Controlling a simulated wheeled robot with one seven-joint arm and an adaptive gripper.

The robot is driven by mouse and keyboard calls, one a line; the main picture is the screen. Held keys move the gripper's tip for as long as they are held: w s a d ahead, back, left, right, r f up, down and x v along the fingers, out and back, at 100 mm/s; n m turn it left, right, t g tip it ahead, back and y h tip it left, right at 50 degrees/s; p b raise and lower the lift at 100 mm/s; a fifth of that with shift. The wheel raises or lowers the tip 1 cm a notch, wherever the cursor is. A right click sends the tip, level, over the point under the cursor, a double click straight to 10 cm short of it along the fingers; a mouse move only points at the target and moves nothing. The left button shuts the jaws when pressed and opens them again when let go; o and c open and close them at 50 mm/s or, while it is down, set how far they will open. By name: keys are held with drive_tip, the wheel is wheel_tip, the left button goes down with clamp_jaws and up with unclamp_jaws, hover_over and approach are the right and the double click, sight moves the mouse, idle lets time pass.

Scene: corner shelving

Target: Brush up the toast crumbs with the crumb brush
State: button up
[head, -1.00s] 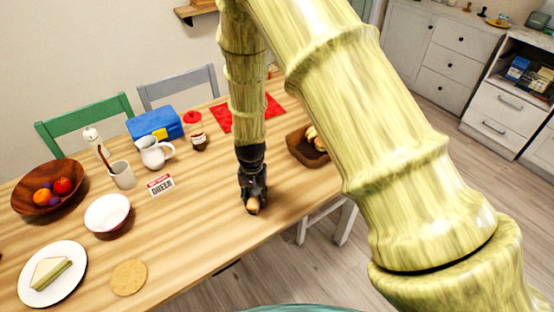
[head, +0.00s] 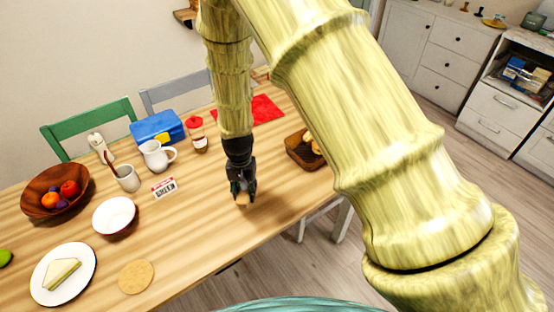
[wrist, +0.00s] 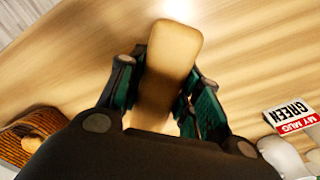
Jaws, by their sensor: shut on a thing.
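My gripper (head: 243,192) is low over the wooden table, near its front edge. It is shut on a tan, rounded, block-like piece, which looks like the wooden body of the crumb brush (head: 242,200). In the wrist view the brush (wrist: 172,52) sits between the two dark-green fingers of my gripper (wrist: 160,80), its rounded end pointing away from the wrist. Bristles are not visible, and I cannot tell whether it touches the table. No toast crumbs can be made out in either view.
A sign card (head: 164,188) and a white bowl (head: 116,214) stand to the left. A round tan mat (head: 136,277) and a plate with a sandwich (head: 85,258) lie front left. A brown basket (head: 300,152) is to the right. The tabletop around my gripper is clear.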

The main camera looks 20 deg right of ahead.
drive_tip(key=shift+r+p, duration=0.4)
drive_tip(key=shift+r, duration=0.45)
